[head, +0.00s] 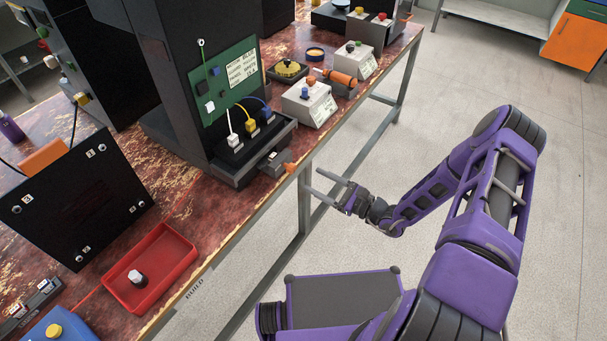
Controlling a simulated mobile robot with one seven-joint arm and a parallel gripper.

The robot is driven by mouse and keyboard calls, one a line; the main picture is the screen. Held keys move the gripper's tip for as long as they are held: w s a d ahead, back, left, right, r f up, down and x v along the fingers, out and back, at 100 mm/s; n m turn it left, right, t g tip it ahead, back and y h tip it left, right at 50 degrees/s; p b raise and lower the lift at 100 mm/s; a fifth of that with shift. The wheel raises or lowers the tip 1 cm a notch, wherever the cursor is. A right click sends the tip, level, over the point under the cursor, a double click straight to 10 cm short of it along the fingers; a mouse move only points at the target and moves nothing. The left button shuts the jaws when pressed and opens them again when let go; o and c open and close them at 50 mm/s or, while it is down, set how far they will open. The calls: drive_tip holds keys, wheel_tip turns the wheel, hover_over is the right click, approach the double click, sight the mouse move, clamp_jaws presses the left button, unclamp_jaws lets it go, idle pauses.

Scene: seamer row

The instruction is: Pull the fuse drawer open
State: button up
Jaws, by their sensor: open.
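A dark fuse drawer (246,171) appears to sit low at the front of the tall black machine (163,70), by the table's front edge. A small grey piece (273,160) and an orange tab (290,168) show at its front right. I cannot tell how far the drawer is out. My gripper (313,182) is open and empty, with two long thin fingers apart. It is just off the table's front edge, to the right of the orange tab, with its fingers pointing left towards the machine. It does not appear to touch anything.
White, yellow and blue plugs (251,126) stand above the drawer, below a green board (224,80). A red tray (150,268) and black panel (78,198) are at left. The floor (420,85) right of the table is clear.

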drive_tip(key=v, duration=1)
drive_tip(key=shift+s+d, duration=0.15)
